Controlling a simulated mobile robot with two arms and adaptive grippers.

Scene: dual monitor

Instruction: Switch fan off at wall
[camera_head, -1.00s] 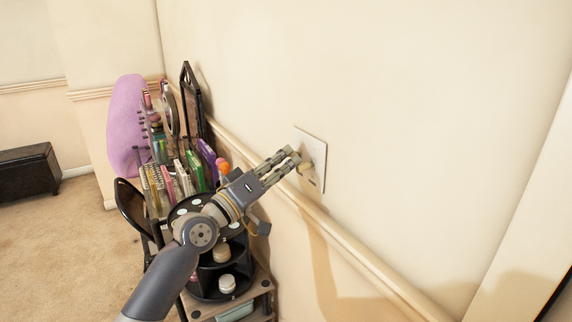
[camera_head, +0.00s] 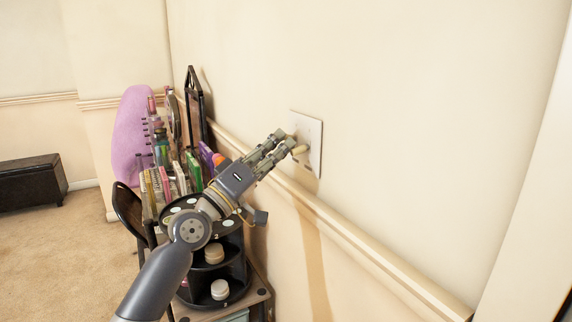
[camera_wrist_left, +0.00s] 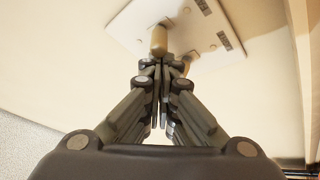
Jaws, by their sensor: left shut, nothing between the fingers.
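A pale switch plate (camera_head: 315,150) is fixed to the wall, right of the picture's middle in the head view. In the left wrist view the plate (camera_wrist_left: 125,25) is at the top, with small dark labels. A cream toggle (camera_wrist_left: 159,40) sticks out from it, straight ahead of the fingertips. A second toggle (camera_wrist_left: 189,57) is partly hidden beside the fingers. My left gripper (camera_head: 285,142) is shut and empty, with its tips at the plate's left side, close to a toggle (camera_head: 300,149). I cannot tell whether they touch. My right gripper is not in view.
A cream wall rail (camera_head: 345,230) runs below the plate. At left stands a dressing stand with a round black organizer (camera_head: 233,262), books, bottles, a dark-framed mirror (camera_head: 194,105) and a purple cushion (camera_head: 131,135). Carpet (camera_head: 60,250) is open at far left.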

